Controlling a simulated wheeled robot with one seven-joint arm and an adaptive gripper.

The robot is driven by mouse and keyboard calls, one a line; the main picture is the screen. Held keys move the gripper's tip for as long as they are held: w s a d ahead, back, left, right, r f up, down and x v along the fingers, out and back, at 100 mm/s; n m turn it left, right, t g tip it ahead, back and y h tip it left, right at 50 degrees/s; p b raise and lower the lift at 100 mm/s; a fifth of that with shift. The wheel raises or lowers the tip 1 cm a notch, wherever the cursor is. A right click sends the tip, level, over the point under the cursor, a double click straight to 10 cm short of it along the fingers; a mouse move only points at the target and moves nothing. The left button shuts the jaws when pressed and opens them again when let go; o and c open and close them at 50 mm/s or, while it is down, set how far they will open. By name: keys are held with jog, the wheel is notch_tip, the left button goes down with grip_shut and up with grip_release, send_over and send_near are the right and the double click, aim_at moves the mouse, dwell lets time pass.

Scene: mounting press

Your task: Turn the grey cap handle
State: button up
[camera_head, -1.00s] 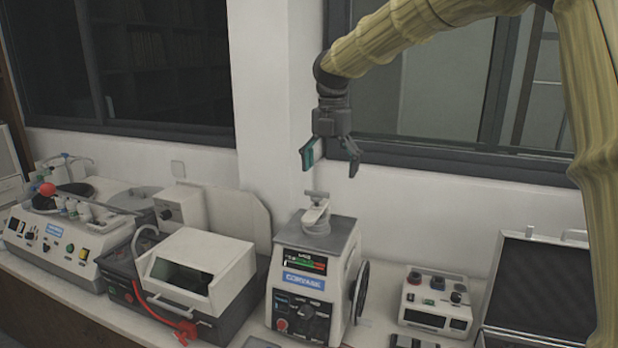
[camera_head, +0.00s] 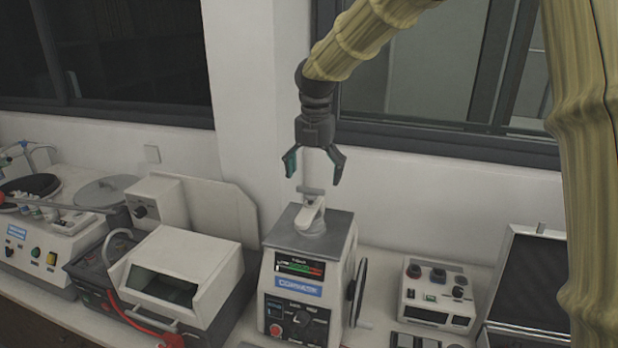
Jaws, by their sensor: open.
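The mounting press (camera_head: 307,275) is a white box with a dark grey top, a blue label and a control panel, standing in the middle of the bench. Its cap, with a grey handle (camera_head: 311,191) on a light base (camera_head: 312,214), sits on top. My gripper (camera_head: 313,171) points down with its two fingers spread, and nothing is between them. In the picture the fingertips show just above the cap handle, apart from it. I cannot tell the exact depth between them.
A white hooded machine (camera_head: 184,270) stands left of the press. A small control box (camera_head: 437,296) and an open dark case (camera_head: 535,285) are to the right. A black handwheel (camera_head: 358,291) sticks out from the press's right side. The wall is behind.

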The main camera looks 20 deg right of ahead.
aim_at(310, 188)
jog(key=shift+s+f+p, duration=0.35)
jog(key=shift+s+f, duration=0.05)
jog(key=shift+f, duration=0.15)
jog(key=w+f, duration=0.4)
jog(key=w, duration=0.1)
jog(key=shift+w+f, duration=0.1)
jog(key=shift+f, duration=0.05)
jog(key=shift+w+f, duration=0.1)
jog(key=shift+w, duration=0.25)
jog(key=shift+s+d+r, duration=0.1)
jog(key=shift+s+r, duration=0.1)
jog(key=shift+s, duration=0.2)
jog(key=shift+c, duration=0.3)
jog(key=s, duration=0.1)
jog(key=s+r, duration=0.1)
jog(key=s, duration=0.1)
jog(key=shift+r, duration=0.15)
jog(key=c, duration=1)
jog(key=shift+d+r, duration=0.1)
jog(key=shift+d, duration=0.1)
jog(key=shift+w+d, duration=0.1)
jog(key=shift+w+a+f, duration=0.3)
jog(key=shift+w+a, duration=0.25)
jog(key=shift+a, duration=0.05)
jog(key=shift+d, duration=0.15)
